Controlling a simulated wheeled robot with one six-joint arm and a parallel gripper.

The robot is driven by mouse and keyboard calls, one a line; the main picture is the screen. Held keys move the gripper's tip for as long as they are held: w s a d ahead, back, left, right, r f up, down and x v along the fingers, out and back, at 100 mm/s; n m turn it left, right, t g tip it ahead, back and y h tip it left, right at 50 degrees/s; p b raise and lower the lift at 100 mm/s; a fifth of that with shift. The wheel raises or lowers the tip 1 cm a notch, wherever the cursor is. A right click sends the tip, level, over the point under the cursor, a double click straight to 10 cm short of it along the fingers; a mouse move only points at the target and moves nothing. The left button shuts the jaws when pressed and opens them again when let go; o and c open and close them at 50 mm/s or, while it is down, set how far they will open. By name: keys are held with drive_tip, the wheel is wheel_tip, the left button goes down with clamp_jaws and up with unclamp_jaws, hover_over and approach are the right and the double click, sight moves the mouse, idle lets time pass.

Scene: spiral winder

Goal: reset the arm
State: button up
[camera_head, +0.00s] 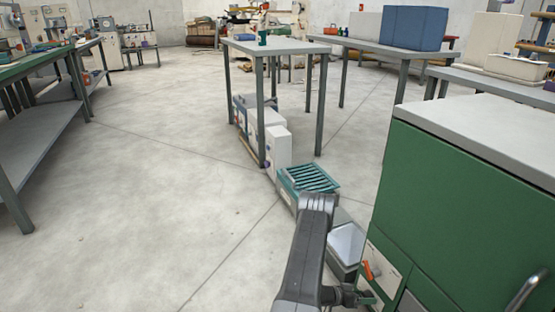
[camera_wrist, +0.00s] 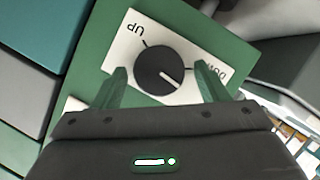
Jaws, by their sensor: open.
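My gripper (camera_wrist: 160,72) is open in the wrist view, with one finger on each side of a dark round knob (camera_wrist: 150,80). Gaps show between the fingers and the knob, and nothing is held. The knob sits on a white plate (camera_wrist: 118,50) marked UP and DOWN, and its white pointer line points to the lower right, near the DOWN side. In the head view, my arm (camera_head: 308,245) reaches down and bends right, bringing my gripper (camera_head: 352,296) to the front of a green cabinet (camera_head: 455,205). How close the fingertips are to the plate is unclear.
An orange handle (camera_head: 368,270) is on the cabinet's panel, close to my gripper. A teal slatted box (camera_head: 308,178) and a grey-topped unit (camera_head: 346,243) stand beside my arm. A table (camera_head: 275,47) is ahead. Open floor (camera_head: 150,180) lies to the left.

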drive_tip(key=shift+s+d+m+t+y, duration=0.15)
drive_tip(key=shift+m+t+y, duration=0.2)
drive_tip(key=shift+m+t, duration=0.55)
drive_tip(key=shift+s+m+t+y, duration=0.15)
drive_tip(key=shift+m+t+y, duration=0.3)
drive_tip(key=shift+m, duration=0.8)
drive_tip(key=shift+s+d+m+t+y, duration=0.15)
drive_tip(key=shift+m+t+y, duration=0.15)
drive_tip(key=shift+m+t, duration=0.6)
drive_tip(key=shift+a+m, duration=0.1)
drive_tip(key=shift+m, duration=0.25)
drive_tip(key=shift+r, duration=0.1)
